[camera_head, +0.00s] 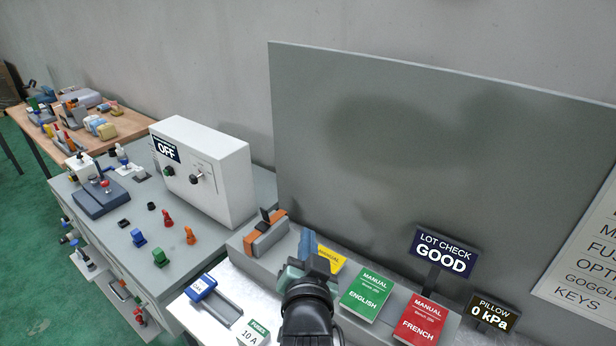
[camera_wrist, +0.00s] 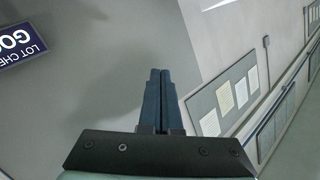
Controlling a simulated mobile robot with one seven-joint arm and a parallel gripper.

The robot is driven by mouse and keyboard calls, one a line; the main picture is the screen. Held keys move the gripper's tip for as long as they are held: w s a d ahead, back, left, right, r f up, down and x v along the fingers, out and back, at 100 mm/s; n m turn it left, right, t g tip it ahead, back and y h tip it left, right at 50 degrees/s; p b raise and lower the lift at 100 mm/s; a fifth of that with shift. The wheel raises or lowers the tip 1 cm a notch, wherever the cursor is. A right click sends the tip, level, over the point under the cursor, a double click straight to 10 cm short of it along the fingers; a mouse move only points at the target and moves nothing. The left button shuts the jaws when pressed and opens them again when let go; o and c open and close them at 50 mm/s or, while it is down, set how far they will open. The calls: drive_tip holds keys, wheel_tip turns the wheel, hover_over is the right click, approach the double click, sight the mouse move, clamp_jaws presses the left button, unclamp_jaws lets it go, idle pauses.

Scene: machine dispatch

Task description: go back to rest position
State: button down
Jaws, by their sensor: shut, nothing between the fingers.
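My gripper (camera_head: 308,243) is raised in front of the grey back panel in the head view, above the bench with the manuals. Its blue fingers are together with nothing between them. They also show shut and empty in the wrist view (camera_wrist: 160,78), pointing toward the grey panel and the wall. My wrist hides part of the bench and part of the yellow manual (camera_head: 331,258).
A green manual (camera_head: 367,294) and a red manual (camera_head: 420,320) lie right of my gripper. The LOT CHECK GOOD sign (camera_head: 442,252) stands behind them. A white OFF box (camera_head: 205,172) is on the left bench, with several small coloured parts. The grey panel (camera_head: 400,150) rises behind.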

wheel_tip(320, 180, up, 14)
drive_tip(key=s+n+t+b, duration=0.1)
drive_tip(key=n+t+b, duration=0.1)
drive_tip(key=t, duration=0.2)
drive_tip(key=s+r+n+t+b, duration=0.1)
drive_tip(key=s+r+t+b, duration=0.1)
drive_tip(key=s+r, duration=0.6)
drive_tip(key=s+r+n+t+b, duration=0.2)
drive_tip(key=s+r+t, duration=0.3)
drive_tip(key=s+r, duration=0.4)
wheel_tip(320, 180, up, 6)
drive_tip(key=shift+s+f+n+b, duration=0.15)
drive_tip(key=shift+s+n+b, duration=0.15)
drive_tip(key=shift+f, duration=0.1)
